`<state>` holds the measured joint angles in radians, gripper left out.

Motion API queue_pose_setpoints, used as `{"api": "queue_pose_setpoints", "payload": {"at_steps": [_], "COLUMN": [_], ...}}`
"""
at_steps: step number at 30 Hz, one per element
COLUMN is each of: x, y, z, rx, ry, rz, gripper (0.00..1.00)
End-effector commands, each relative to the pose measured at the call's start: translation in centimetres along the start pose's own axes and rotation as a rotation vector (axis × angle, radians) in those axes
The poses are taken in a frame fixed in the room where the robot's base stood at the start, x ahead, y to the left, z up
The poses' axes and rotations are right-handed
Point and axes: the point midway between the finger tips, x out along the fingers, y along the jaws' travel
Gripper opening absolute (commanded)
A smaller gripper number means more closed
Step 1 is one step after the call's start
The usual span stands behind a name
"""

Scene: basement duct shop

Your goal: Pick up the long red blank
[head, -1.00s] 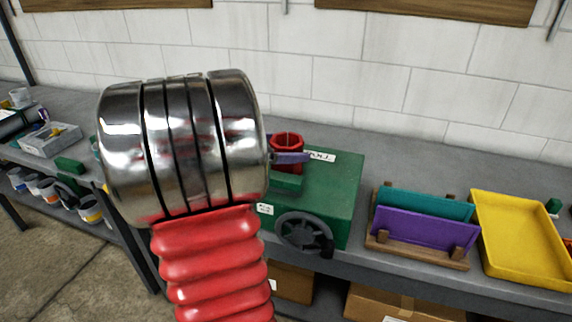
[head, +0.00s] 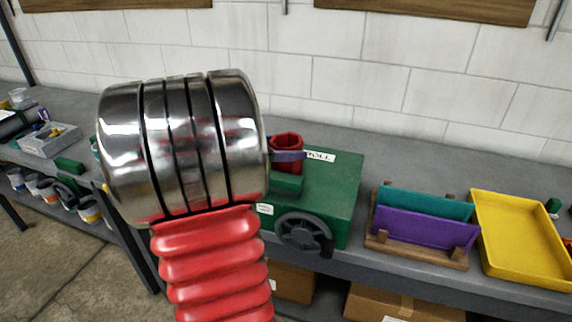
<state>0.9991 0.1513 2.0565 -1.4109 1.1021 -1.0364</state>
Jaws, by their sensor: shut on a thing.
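A red open-topped tube (head: 287,147) stands upright over the green machine (head: 335,195) labelled ROLL. No flat red blank shows in view. My chrome and red arm hides most of my gripper (head: 288,156). Only a narrow purple part shows, apparently a finger, lying across the near side of the red tube. My gripper is shut, apparently on the red tube; the contact itself is hidden. I cannot tell whether the tube rests on the machine.
A wooden rack (head: 420,250) holds a teal blank (head: 430,203) and a purple blank (head: 425,228). A yellow tray (head: 515,240) stands at its right. Cups (head: 90,210) and a grey box (head: 50,140) are at the left. The bench behind the rack is clear.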

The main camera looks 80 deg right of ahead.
Motion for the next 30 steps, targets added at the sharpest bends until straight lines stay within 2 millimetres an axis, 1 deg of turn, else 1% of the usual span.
{"api": "queue_pose_setpoints", "payload": {"at_steps": [1,2,10,12,14,17,20,23,30], "x": [-0.1,-0.1,-0.2,-0.4,-0.6,-1.1,-1.8,-2.6,-4.8], "y": [0.3,0.3,0.4,0.5,0.5,0.5,0.5,0.4,0.3], "z": [0.0,0.0,0.2,0.6,1.1,2.3,4.0,6.0,11.3], "rx": [0.001,0.001,0.002,0.003,0.006,0.006,0.009,0.009,0.008], "ry": [0.001,0.001,0.001,0.001,0.0,-0.002,-0.002,-0.003,-0.003], "rz": [0.009,0.009,0.012,0.013,0.013,0.014,0.014,0.014,0.009], "gripper": [0.4,0.36,0.36,0.24,0.24,0.24,0.24,0.23,0.23]}}
